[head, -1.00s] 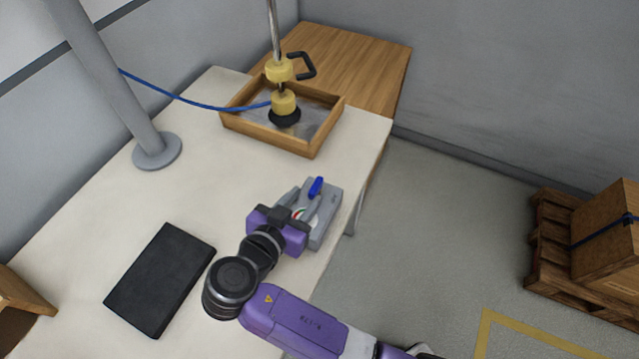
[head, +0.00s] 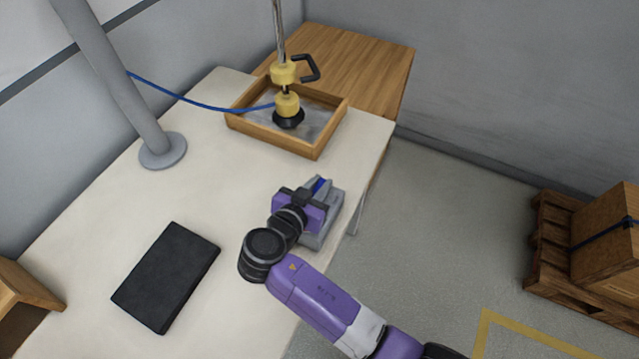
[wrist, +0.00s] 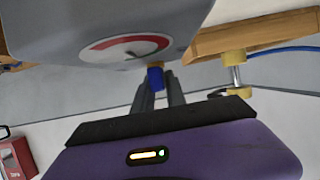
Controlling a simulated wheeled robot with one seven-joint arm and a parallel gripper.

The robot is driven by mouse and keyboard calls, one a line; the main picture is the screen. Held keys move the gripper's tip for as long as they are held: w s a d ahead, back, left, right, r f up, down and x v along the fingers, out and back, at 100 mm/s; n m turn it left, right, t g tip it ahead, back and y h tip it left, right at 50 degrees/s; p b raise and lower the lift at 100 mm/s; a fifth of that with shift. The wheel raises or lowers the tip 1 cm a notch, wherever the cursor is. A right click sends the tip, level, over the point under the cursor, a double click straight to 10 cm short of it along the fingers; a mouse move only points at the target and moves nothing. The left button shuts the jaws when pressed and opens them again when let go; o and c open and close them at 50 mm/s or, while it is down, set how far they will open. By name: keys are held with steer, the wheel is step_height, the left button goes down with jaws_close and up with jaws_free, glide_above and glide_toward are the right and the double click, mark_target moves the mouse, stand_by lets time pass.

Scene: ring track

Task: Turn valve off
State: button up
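The valve is a grey box (head: 330,222) on the front right edge of the white table, with a blue lever (head: 320,184) on top. In the wrist view the grey housing (wrist: 60,30) fills the upper left, with a red and white dial (wrist: 125,47) and the blue lever tip (wrist: 155,78) below it. My gripper (head: 313,187) is over the box at the lever. In the wrist view its two grey fingers (wrist: 162,90) stand slightly apart with the lever at their tips. I cannot tell whether they touch it. My purple wrist hides part of the box.
A wooden tray (head: 270,137) holds a black-based yellow fitting (head: 288,103) with a blue hose. A black pad (head: 166,277) lies at front left. A grey post (head: 125,90) rises from the table. A pallet with a box (head: 605,240) stands at right on the floor.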

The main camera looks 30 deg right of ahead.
jaws_close()
